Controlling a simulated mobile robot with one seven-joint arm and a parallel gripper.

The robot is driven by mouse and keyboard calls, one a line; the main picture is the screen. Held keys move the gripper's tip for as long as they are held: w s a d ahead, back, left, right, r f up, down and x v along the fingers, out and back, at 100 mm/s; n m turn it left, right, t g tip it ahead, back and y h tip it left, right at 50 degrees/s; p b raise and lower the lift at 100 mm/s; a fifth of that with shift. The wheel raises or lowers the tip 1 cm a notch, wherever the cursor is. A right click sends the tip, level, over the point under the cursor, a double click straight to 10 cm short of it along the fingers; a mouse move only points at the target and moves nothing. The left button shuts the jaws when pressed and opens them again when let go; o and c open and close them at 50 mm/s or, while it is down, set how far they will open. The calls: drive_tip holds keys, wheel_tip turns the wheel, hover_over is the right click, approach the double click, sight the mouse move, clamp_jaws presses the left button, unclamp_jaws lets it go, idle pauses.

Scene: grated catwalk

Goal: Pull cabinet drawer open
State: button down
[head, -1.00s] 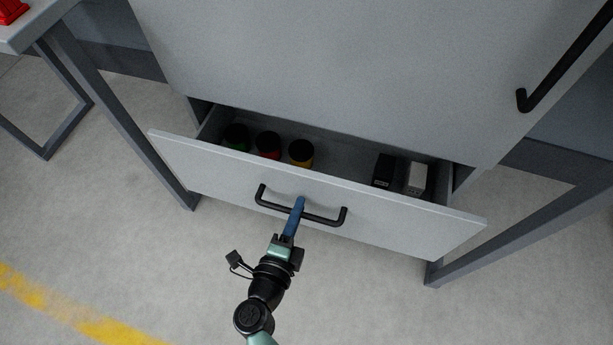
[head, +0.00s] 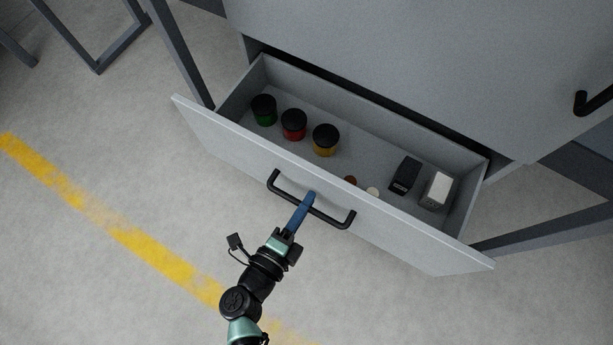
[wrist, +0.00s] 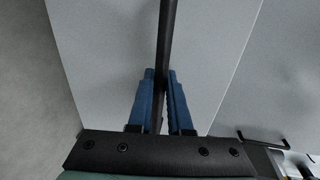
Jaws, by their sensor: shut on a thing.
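The grey cabinet drawer (head: 222,127) stands well out from the cabinet (head: 400,50) in the head view, its inside in plain sight. A black bar handle (head: 338,222) runs across its front. My gripper (head: 309,199) is shut on the middle of this handle, its blue fingers on either side of the bar. In the wrist view, the black handle bar (wrist: 167,45) passes between the blue fingers of my gripper (wrist: 160,85), with the drawer front (wrist: 105,50) behind it.
In the drawer are jars with green (head: 263,109), red (head: 293,124) and yellow (head: 325,140) bodies, a black box (head: 405,175), a white-topped box (head: 438,189) and small round items. Grey frame legs stand on both sides. The concrete floor in front, with a yellow line (head: 130,236), is clear.

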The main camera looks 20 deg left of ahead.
drive_tip(key=c, duration=0.8)
unclamp_jaws()
drive_tip(key=shift+c, duration=0.2)
drive_tip(key=p+v, duration=0.4)
drive_tip(key=v, duration=0.9)
drive_tip(key=shift+f, duration=0.1)
